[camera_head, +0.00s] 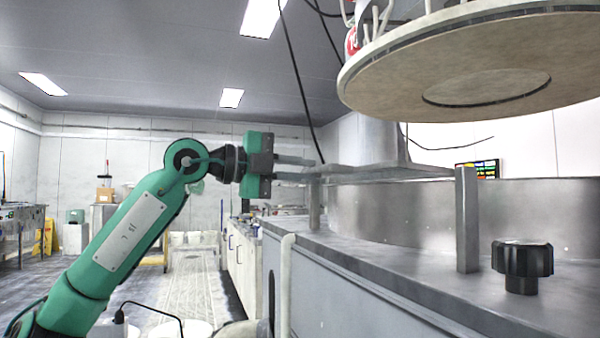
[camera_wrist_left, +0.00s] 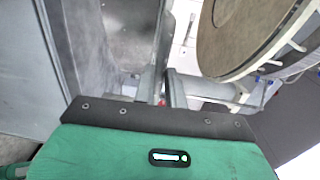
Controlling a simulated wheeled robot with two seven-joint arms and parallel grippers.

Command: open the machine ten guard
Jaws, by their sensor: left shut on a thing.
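The machine's guard appears to be the grey metal piece with a flat bar (camera_head: 390,173) above the steel deck, though I cannot tell its full outline. My left gripper (camera_head: 312,168) reaches in from the left at the bar's left end, fingers level. It is shut on that end. In the left wrist view, the fingers (camera_wrist_left: 167,80) show beyond the green gripper body, and the held part is hardly visible between them. An upright post (camera_head: 314,205) stands below the grip, and a second post (camera_head: 467,220) stands at the bar's right end. My right gripper is out of view.
A large round polishing head (camera_head: 480,85) hangs over the machine at the upper right. A black knob (camera_head: 522,262) stands on the deck (camera_head: 400,262). A curved steel wall (camera_head: 400,212) runs behind.

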